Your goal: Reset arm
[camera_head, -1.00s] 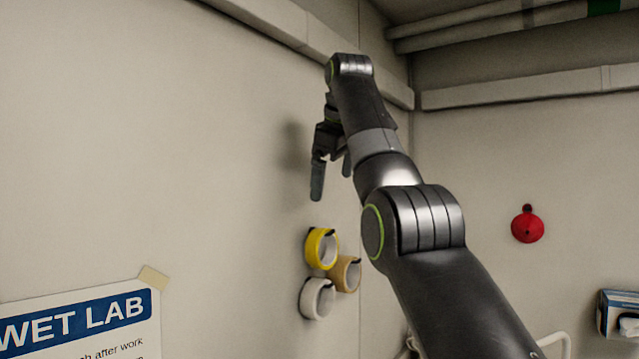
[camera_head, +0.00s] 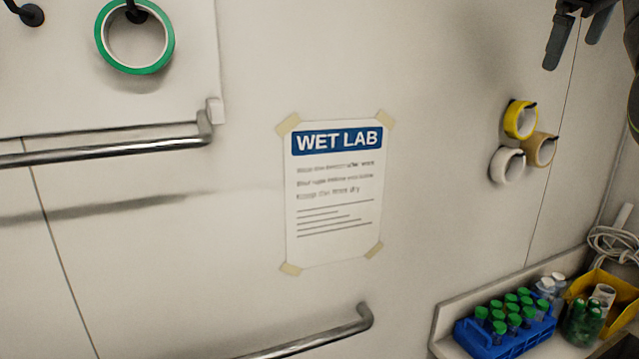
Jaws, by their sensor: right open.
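My right gripper (camera_head: 572,38) shows at the top right corner of the head view. Its two dark fingers point down and stand apart, with nothing between them. It hangs in front of the wall, above the tape rolls. Only the fingers and a small part of my right arm at the right edge show; the rest is cut off by the frame. My left gripper is not in view.
A WET LAB sign (camera_head: 335,190) is taped to the wall. Yellow (camera_head: 520,132), tan and white tape rolls hang right of it. A green tape roll (camera_head: 105,40) and metal rails (camera_head: 110,147) are left. A blue tube rack (camera_head: 470,340) stands on the lower-right bench.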

